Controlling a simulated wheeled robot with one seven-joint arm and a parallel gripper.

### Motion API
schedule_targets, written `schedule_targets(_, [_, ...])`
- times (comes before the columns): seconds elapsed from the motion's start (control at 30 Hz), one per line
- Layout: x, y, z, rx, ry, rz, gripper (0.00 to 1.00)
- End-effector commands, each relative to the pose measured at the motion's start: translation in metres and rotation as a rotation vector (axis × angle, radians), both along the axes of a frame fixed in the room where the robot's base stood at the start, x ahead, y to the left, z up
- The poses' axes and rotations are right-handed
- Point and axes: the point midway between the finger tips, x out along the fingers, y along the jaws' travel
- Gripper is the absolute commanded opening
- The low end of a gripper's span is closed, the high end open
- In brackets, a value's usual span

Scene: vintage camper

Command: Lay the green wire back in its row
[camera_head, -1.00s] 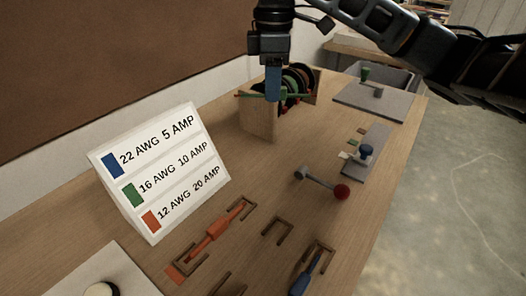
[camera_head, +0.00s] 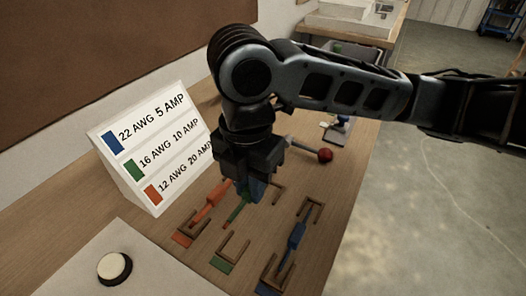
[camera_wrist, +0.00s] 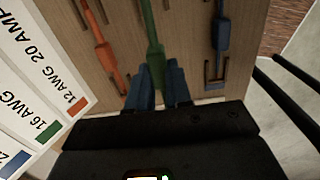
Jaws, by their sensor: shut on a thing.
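The green wire (camera_head: 236,212) is held in my gripper (camera_head: 254,190), which points down over the middle row. In the wrist view the green wire (camera_wrist: 153,40) runs up from between the blue fingertips (camera_wrist: 157,88), roughly parallel to the wires beside it. The green row has a green patch (camera_head: 222,264) and a near bracket (camera_head: 234,247). Its far bracket (camera_head: 279,192) is partly behind the gripper. I cannot tell whether the wire touches the table.
The orange wire (camera_head: 210,203) lies to the left and the blue wire (camera_head: 297,236) to the right, each between brackets. The label stand (camera_head: 150,150) is close on the left. A grey lever with a red ball (camera_head: 325,155) is behind. A white button (camera_head: 114,267) sits front left.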

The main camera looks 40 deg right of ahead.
Motion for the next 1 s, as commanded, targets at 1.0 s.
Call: schedule_targets(1.0, [-0.002,0.004,-0.039,0.002,0.001,0.021,0.0])
